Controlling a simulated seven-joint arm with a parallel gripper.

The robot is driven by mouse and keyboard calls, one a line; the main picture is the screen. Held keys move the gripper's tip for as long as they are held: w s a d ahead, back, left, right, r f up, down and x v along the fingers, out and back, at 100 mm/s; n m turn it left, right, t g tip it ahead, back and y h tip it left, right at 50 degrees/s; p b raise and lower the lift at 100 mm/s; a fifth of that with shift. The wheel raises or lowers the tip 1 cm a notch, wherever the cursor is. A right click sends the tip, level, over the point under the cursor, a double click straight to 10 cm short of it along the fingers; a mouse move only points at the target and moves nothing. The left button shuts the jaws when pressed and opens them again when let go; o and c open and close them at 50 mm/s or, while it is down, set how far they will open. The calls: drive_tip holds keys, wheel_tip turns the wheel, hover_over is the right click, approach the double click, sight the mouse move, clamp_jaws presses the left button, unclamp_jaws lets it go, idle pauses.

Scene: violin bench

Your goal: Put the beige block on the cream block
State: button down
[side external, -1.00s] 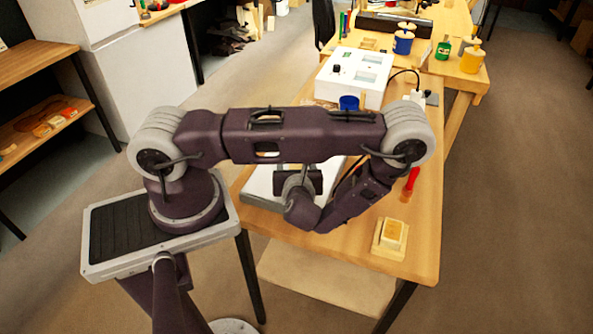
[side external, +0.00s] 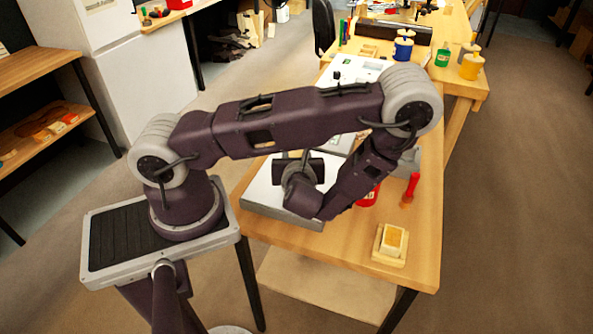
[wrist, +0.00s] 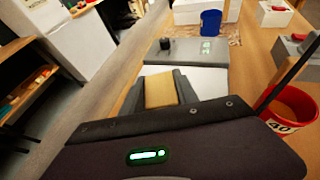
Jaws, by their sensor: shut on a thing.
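In the wrist view my gripper (wrist: 158,76) is shut on a tan-beige block (wrist: 161,93), with one grey finger on each side of it. The block is held over the white and grey flat device on the bench. In the side external view my gripper (side external: 297,167) is above that device, and the held block cannot be made out there. A pale cream block with a yellowish top (side external: 393,241) sits on a wooden base at the bench's front right, well to the right of my gripper. I cannot tell for sure whether it is the cream block.
The white and grey device (side external: 262,193) lies under my gripper. A red bucket (wrist: 291,112) stands right of my gripper, beside a red-handled tool (side external: 410,188). A blue cup (wrist: 210,22) is further back. Bare bench surrounds the wooden base.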

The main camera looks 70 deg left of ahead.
wheel_tip(320, 180, up, 4)
drive_tip(key=shift+r, duration=0.2)
drive_tip(key=w+d+m+t+h, duration=0.2)
drive_tip(key=w+d+m+t, duration=0.1)
drive_tip(key=w+d, duration=0.8)
drive_tip(key=m+t+h, duration=0.1)
hover_over(394, 234)
wheel_tip(394, 234, down, 9)
drive_tip(key=shift+f, duration=0.15)
drive_tip(key=c, duration=0.9)
unclamp_jaws()
drive_tip(key=shift+f, duration=0.1)
drive_tip(key=shift+c, duration=0.2)
